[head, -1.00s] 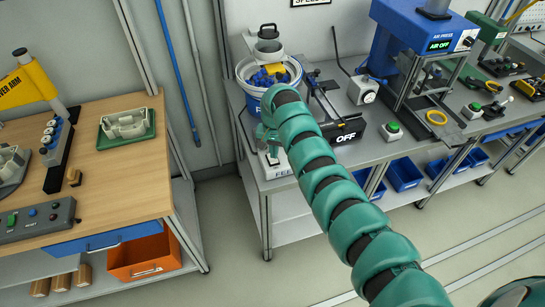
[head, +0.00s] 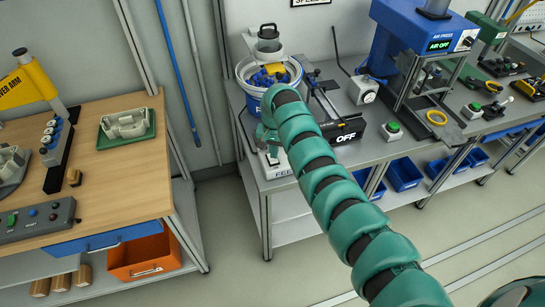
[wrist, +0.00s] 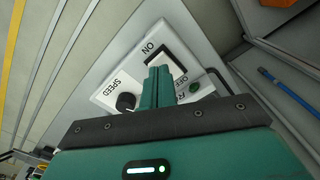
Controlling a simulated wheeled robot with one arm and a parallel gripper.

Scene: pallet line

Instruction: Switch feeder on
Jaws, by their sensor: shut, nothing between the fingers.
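The feeder's white control panel (wrist: 122,72) shows in the wrist view. It has a black rocker switch (wrist: 164,57) between the words ON and OFF, a black SPEED knob (wrist: 126,101) and a small green lamp (wrist: 194,87). My gripper (wrist: 158,70) is shut and empty, its green fingertips over the rocker switch. I cannot tell if they touch it, and they hide part of it. In the head view, the feeder bowl (head: 244,72) holds blue parts. My arm hides much of the feeder's front and gripper.
A black box (head: 371,131) right of the feeder reads OFF. The blue air press (head: 399,38) reads AIR OFF. A wooden bench (head: 120,184) with a green tray (head: 148,134) stands left, across a floor gap. Blue bins (head: 404,176) sit under the feeder table.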

